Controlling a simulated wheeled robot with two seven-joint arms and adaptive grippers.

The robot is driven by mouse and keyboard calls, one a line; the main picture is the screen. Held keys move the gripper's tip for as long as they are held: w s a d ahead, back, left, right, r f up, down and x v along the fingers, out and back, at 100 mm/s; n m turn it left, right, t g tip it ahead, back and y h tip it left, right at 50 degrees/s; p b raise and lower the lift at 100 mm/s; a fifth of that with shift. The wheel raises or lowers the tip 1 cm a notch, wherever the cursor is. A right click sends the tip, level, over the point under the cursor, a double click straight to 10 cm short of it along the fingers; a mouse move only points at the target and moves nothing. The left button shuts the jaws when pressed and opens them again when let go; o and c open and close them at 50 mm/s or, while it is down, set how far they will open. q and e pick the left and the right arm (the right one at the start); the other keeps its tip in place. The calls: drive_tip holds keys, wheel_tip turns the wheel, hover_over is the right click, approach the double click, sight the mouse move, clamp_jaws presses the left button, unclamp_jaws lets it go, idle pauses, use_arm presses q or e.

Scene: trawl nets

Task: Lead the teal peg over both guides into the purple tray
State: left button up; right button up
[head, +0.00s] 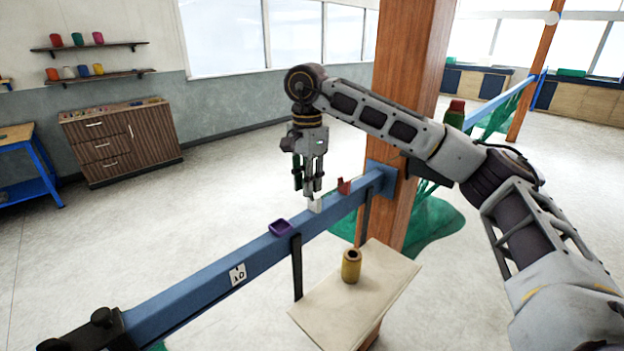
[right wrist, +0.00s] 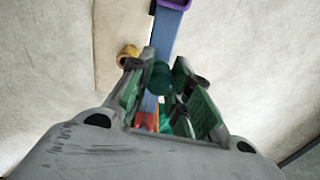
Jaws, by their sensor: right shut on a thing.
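My right gripper (head: 309,190) points down above the blue beam, near the white guide (head: 316,206). In the right wrist view, its fingers (right wrist: 160,88) are closed around a teal peg (right wrist: 160,74); the peg is hard to make out in the head view. A red guide (head: 344,186) stands on the beam, to the right of the white one. The purple tray (head: 280,228) sits on the beam to the left of the white guide, and its edge shows in the right wrist view (right wrist: 175,4). I cannot tell whether the peg touches a guide. My left gripper is not in view.
The blue beam (head: 205,292) runs from the lower left to a wooden post (head: 408,130). A yellow cylinder (head: 351,266) stands on a pale board (head: 330,310) in front of the beam. Green netting (head: 435,222) lies behind the post. A drawer cabinet (head: 120,140) is far off.

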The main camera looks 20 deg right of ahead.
drive_tip(key=shift+s+a+p, duration=0.1)
drive_tip(key=shift+s+a, duration=0.4)
drive_tip(key=shift+a, duration=0.9)
drive_tip(key=shift+s+a+p, duration=0.15)
drive_tip(key=shift+s+a, duration=0.4)
drive_tip(key=shift+a, duration=0.85)
drive_tip(key=shift+s+a+p, duration=0.1)
drive_tip(key=shift+s+a, duration=0.4)
drive_tip(key=shift+a, duration=0.9)
drive_tip(key=shift+f+b, duration=2)
drive_tip(key=shift+f, duration=0.4)
drive_tip(key=shift+f+b, duration=0.2)
drive_tip(key=shift+b, duration=0.1)
drive_tip(key=o, duration=0.8)
drive_tip(key=shift+o, duration=0.2)
wheel_tip(320, 180, up, 12)
